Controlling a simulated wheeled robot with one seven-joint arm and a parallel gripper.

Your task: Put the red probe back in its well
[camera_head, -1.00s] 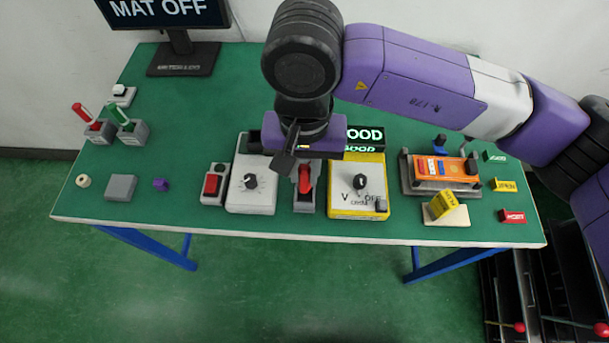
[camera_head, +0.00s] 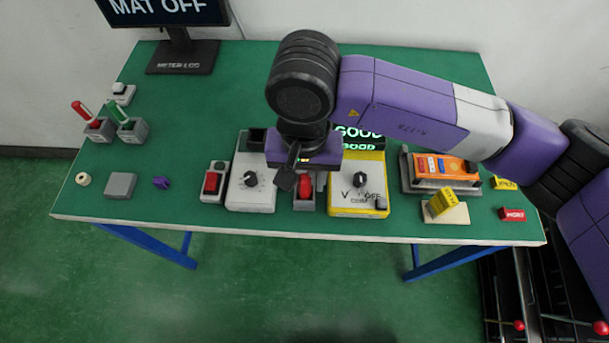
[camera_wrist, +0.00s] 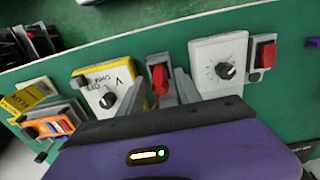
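The red probe (camera_head: 84,112) stands tilted at a small grey block (camera_head: 100,134) at the left of the table in the head view. Its lower end is too small to tell how deep it sits. A green probe (camera_head: 118,110) stands tilted in a like block beside it. My gripper (camera_head: 296,174) is far to the right of both, above the middle of the table. In the wrist view my gripper (camera_wrist: 158,92) has its two grey fingers apart, with a red lever (camera_wrist: 159,79) showing between them. It holds nothing that I can see. The red probe is not in the wrist view.
A white dial box (camera_head: 250,195) and a yellow meter box (camera_head: 358,200) flank the red lever. A red rocker switch (camera_head: 211,183) stands left of the dial box. An orange device (camera_head: 445,168) and small label blocks are at the right. The table's left half has much free room.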

